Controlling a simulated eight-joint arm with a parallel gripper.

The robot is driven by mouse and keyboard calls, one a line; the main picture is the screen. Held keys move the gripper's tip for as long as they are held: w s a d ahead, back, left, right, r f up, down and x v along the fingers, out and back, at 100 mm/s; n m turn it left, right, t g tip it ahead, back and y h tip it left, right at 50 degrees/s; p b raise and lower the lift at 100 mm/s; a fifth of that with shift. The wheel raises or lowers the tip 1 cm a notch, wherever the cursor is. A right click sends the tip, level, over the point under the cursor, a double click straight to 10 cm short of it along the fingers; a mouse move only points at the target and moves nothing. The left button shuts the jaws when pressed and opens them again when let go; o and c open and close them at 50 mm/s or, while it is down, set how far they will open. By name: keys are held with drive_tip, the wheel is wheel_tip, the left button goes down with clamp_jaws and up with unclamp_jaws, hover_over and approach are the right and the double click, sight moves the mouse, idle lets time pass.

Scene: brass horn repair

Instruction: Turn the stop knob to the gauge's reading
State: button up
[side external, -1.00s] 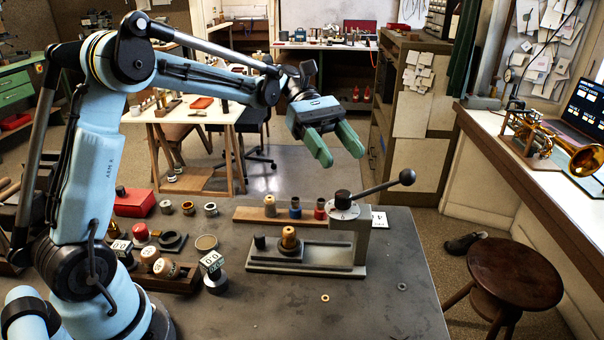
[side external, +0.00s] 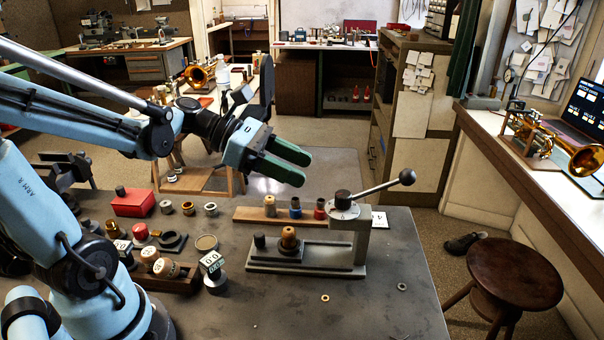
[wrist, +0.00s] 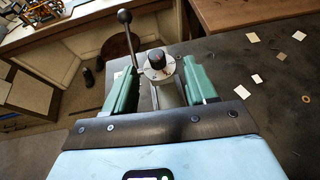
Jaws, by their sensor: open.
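The black stop knob (side external: 343,197) stands on a pale marked dial (side external: 344,212) on top of the grey fixture's post (side external: 361,245). In the wrist view the knob (wrist: 157,57) shows between my fingers, farther off. My gripper (side external: 302,167) is open and empty, in the air left of and above the knob, apart from it. Its green fingers also frame the wrist view (wrist: 158,74). A small block with black-and-white digits, perhaps the gauge (side external: 212,263), stands on the bench left of the fixture. Its digits look like zeros, but the full reading is too small to tell.
A lever with a black ball (side external: 407,177) sticks out right from the post top. A wooden strip with several bushings (side external: 245,215) lies behind. The front bench is mostly clear, with two small washers.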

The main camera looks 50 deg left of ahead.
sight(344, 193)
drive_tip(key=shift+w+d+f+n+t+y, duration=0.35)
drive_tip(key=shift+w+d+f+n+t, duration=0.15)
drive_tip(key=shift+w+d+f, duration=1.15)
drive_tip(key=shift+w+d+f+n+t+y, duration=0.4)
drive_tip(key=shift+w+d+f+n, duration=0.1)
drive_tip(key=shift+w+d+f, duration=1.1)
drive_tip(key=shift+w+a+r, duration=0.1)
drive_tip(key=shift+r, duration=0.05)
drive_tip(key=shift+c, duration=0.4)
drive_tip(key=c, duration=0.9)
drive_tip(key=shift+m+g+h, duration=0.3)
drive_tip(key=shift+m+h, duration=0.05)
drive_tip(key=shift+m, duration=0.05)
drive_tip(key=m+g+h, duration=0.1)
drive_tip(key=m+g, duration=0.1)
drive_tip(key=m+g+h, duration=0.2)
drive_tip(key=m+g, duration=0.1)
drive_tip(key=shift+m+g+h, duration=0.3)
drive_tip(key=m+g, duration=0.6)
drive_tip(key=g, duration=0.1)
